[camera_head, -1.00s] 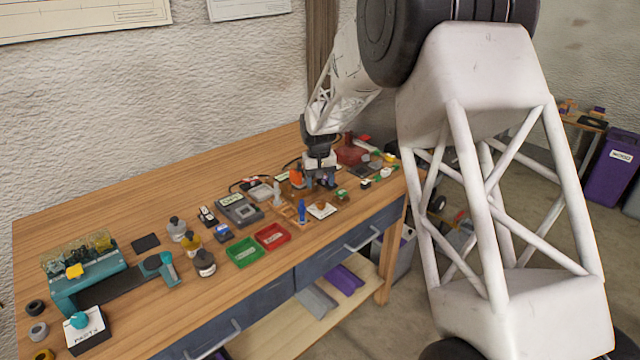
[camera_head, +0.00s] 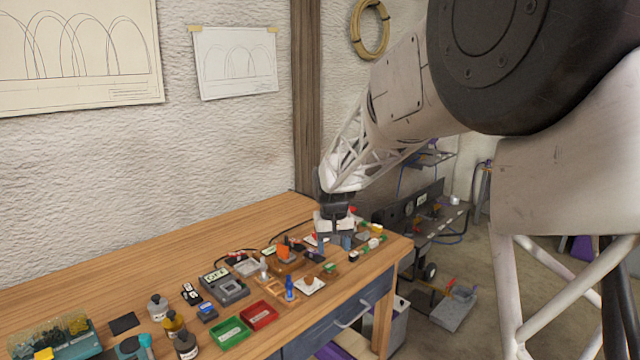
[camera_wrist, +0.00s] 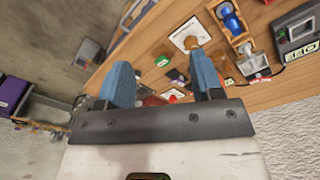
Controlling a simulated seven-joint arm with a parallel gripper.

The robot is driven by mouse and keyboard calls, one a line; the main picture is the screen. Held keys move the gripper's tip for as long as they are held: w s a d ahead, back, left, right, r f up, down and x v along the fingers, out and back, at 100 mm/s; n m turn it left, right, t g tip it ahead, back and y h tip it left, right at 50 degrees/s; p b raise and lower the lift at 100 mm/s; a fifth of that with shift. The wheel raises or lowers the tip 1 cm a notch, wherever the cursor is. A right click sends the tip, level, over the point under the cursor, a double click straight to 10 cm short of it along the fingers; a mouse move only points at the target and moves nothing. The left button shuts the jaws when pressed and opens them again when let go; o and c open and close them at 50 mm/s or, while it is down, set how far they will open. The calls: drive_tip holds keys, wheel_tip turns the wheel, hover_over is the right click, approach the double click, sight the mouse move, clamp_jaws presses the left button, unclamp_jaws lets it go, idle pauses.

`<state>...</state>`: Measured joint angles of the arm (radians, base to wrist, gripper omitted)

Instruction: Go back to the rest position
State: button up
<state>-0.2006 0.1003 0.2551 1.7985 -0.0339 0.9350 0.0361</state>
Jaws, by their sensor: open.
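My gripper (camera_head: 334,240) is above the right end of the wooden workbench (camera_head: 255,228), among small items. In the wrist view its two blue fingers (camera_wrist: 165,85) stand wide apart with nothing between them. The bench edge and the floor show beyond the fingers there. The bench surface directly under the gripper is partly hidden by it in the head view.
A red tray (camera_head: 259,314), a green tray (camera_head: 229,333), a grey meter (camera_head: 225,287) and a blue figure-like piece (camera_head: 289,288) stand on the bench. Several bottles (camera_head: 172,323) are at the front left. The back left bench top is clear. A cart (camera_head: 425,210) stands beyond.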

drive_tip(key=s+d+r+m, duration=0.1)
drive_tip(key=s+d+r, duration=0.25)
drive_tip(key=s, duration=0.75)
drive_tip(key=s+d+r+t, duration=0.15)
drive_tip(key=s+d, duration=0.35)
drive_tip(key=s, duration=0.5)
drive_tip(key=s+d+r+m, duration=0.1)
drive_tip(key=s+d+r, duration=0.3)
drive_tip(key=s, duration=0.7)
drive_tip(key=s+d+f, duration=0.1)
drive_tip(key=s, duration=0.5)
drive_tip(key=s+d+f, duration=0.1)
drive_tip(key=s+f, duration=0.1)
drive_tip(key=s, duration=0.4)
drive_tip(key=shift+s+d, duration=0.25)
